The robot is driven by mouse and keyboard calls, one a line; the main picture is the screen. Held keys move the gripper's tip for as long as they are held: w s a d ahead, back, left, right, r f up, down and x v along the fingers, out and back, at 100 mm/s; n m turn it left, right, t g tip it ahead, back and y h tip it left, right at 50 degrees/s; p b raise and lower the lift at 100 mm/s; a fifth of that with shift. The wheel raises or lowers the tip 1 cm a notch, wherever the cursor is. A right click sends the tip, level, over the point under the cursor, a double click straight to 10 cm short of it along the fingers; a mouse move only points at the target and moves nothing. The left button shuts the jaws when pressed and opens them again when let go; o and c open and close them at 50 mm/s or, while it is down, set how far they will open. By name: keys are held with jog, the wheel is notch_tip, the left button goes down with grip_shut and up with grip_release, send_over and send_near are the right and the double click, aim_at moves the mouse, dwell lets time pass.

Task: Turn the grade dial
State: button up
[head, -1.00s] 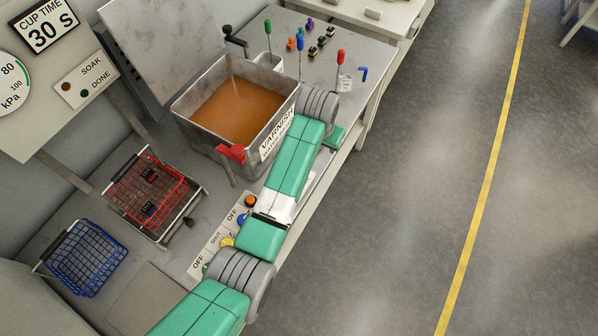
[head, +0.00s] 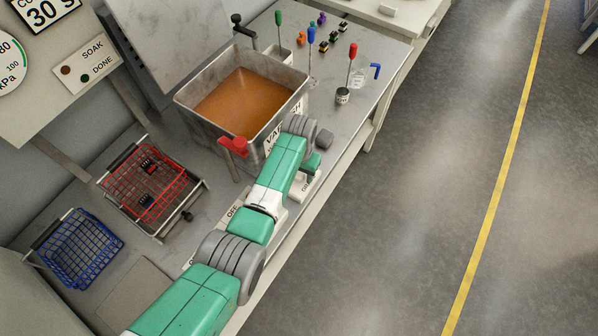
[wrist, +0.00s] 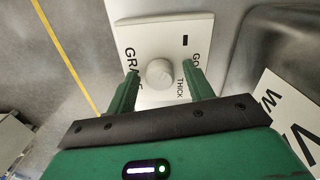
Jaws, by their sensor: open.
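The grade dial (wrist: 160,72) is a round pale knob on a white plate (wrist: 165,22) lettered GRADE and THICK, with other lettering cut off. My gripper (wrist: 160,78) is open, with one green finger on each side of the dial in the wrist view. Small gaps show between the fingers and the knob, and I cannot tell how deep the fingertips reach. In the head view my gripper (head: 311,163) is over the white dial plate (head: 304,187) near the bench's front edge. The arm hides the knob there.
A metal tank (head: 290,78) of brown liquid with a red handle (head: 233,146) stands close beside my arm. Upright coloured-handled tools, such as the red one (head: 352,52), stand behind. A red basket (head: 150,190) and a blue basket (head: 75,250) are at left.

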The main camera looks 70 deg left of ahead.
jog(key=shift+c, duration=0.4)
jog(key=c, duration=0.9)
